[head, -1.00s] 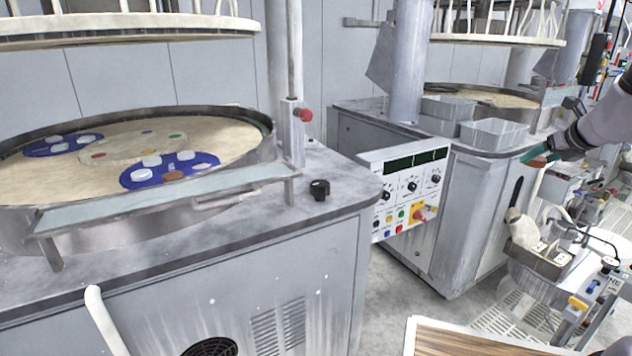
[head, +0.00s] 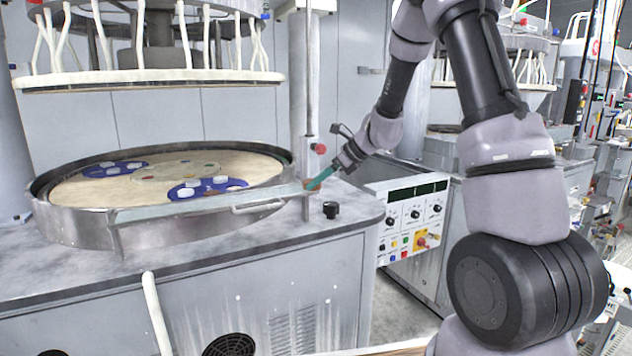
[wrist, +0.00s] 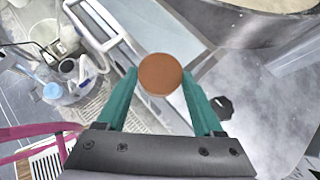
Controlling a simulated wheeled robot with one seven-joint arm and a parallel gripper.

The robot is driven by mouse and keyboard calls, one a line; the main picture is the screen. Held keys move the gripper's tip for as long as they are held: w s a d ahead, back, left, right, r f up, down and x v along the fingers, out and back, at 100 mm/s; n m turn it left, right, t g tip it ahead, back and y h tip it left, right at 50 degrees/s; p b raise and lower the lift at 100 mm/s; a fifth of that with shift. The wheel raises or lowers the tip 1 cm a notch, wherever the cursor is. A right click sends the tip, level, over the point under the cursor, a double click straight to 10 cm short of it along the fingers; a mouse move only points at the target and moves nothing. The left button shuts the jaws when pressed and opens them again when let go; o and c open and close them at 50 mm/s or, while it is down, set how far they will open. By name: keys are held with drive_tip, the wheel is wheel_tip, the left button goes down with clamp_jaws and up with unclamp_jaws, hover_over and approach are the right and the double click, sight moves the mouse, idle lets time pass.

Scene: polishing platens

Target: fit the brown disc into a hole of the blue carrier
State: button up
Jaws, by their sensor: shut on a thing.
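My gripper (wrist: 160,78) is shut on a brown disc (wrist: 160,73), held between two teal fingers in the wrist view. In the head view, my gripper (head: 316,181) is at the right end of the platen's front ledge, with the small brown disc (head: 308,185) at its tip. The nearer blue carrier (head: 205,190) lies on the platen left of the gripper, clearly apart from it. It has white discs and a brown spot at its front left. A second blue carrier (head: 97,172) lies farther back left. Which holes are empty is too small to tell.
The round cream platen (head: 140,195) has a raised metal rim. A grey post (head: 303,110) with a red knob stands behind the gripper. A black knob (head: 330,210) is on the machine top. An upper plate with white hoses (head: 150,77) hangs above the platen.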

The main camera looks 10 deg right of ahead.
drive_tip(key=shift+a, duration=0.15)
drive_tip(key=shift+s+d, duration=0.1)
drive_tip(key=shift+d, duration=0.15)
drive_tip(key=w+a, duration=0.7)
drive_tip(key=a, duration=0.1)
drive_tip(key=w+a, duration=1.5)
drive_tip(key=a, duration=0.1)
drive_tip(key=shift+w, duration=0.3)
drive_tip(key=shift+w+a+f, duration=0.35)
drive_tip(key=shift+f, duration=0.4)
drive_tip(key=shift+w+a+f, duration=0.35)
drive_tip(key=shift+f, duration=0.45)
drive_tip(key=shift+w+a+f, duration=0.35)
drive_tip(key=shift+f, duration=1.4)
drive_tip(key=shift+f, duration=0.35)
